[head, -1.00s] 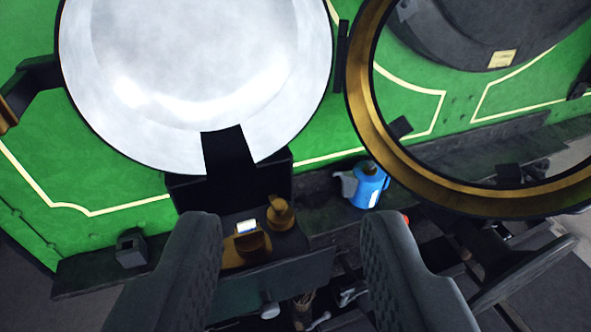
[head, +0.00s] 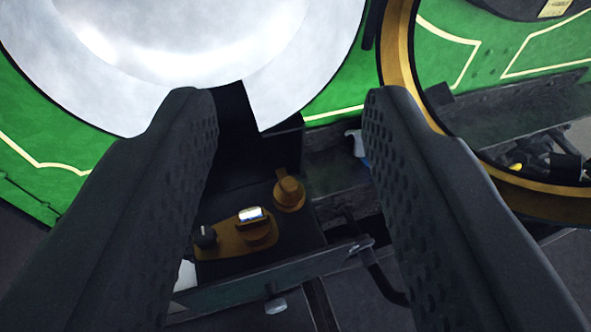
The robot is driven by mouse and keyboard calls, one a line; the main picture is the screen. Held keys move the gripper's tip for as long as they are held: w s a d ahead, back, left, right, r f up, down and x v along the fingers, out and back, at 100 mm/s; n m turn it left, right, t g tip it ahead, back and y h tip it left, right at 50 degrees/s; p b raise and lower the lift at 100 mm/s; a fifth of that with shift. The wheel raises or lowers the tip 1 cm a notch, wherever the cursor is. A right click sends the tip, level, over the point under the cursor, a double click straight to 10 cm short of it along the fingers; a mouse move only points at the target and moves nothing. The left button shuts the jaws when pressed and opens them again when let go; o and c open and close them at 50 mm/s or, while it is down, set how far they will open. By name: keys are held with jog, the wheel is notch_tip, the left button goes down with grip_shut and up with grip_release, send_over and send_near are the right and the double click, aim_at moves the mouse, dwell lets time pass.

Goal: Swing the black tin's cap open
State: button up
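The black tin (head: 222,179) is a dark box below the big white disc. Its brass cap (head: 288,193), round with a small raised tab, sits on its top and looks shut. Beside the cap, to the lower left, is a brass plate (head: 228,240) with a black knob (head: 205,236) and a brass piece with a bright white face (head: 251,215). My gripper (head: 288,98) is open and empty. Its two dark dimpled fingers stand wide apart on either side of the tin, with the cap in view between them. I cannot tell how far the fingertips are above it.
The white disc (head: 180,50) and a brass ring (head: 399,50) stand in front of a green panel (head: 340,85) at the back. A blue can (head: 360,148) is mostly hidden behind my right finger. A grey ledge (head: 270,285) runs along the tin's front.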

jog(key=w+r+n+g+y+p, duration=0.1)
jog(key=w+n+g+y+p, duration=0.1)
jog(key=w+n+p, duration=0.15)
jog(key=n+g+y+p, duration=0.2)
jog(key=n+g+p, duration=0.5)
jog(key=p, duration=0.4)
send_over(290, 181)
jog(key=s+d, duration=0.2)
notch_tip(290, 181, down, 4)
jog(key=f, duration=0.1)
jog(key=f+n+g+p, duration=0.1)
jog(key=f+p, duration=0.1)
jog(key=f, duration=0.4)
jog(key=w+a+f+n+g+p, duration=0.1)
jog(key=f+g+p, duration=0.1)
jog(key=f, duration=0.3)
jog(key=f+n+g+p, duration=0.1)
jog(key=f+p, duration=0.1)
jog(key=f, duration=0.4)
jog(key=shift+w+a+f+n+g+p, duration=0.35)
jog(key=shift+w+g+p, duration=0.05)
jog(key=shift+d, duration=0.1)
grip_shut()
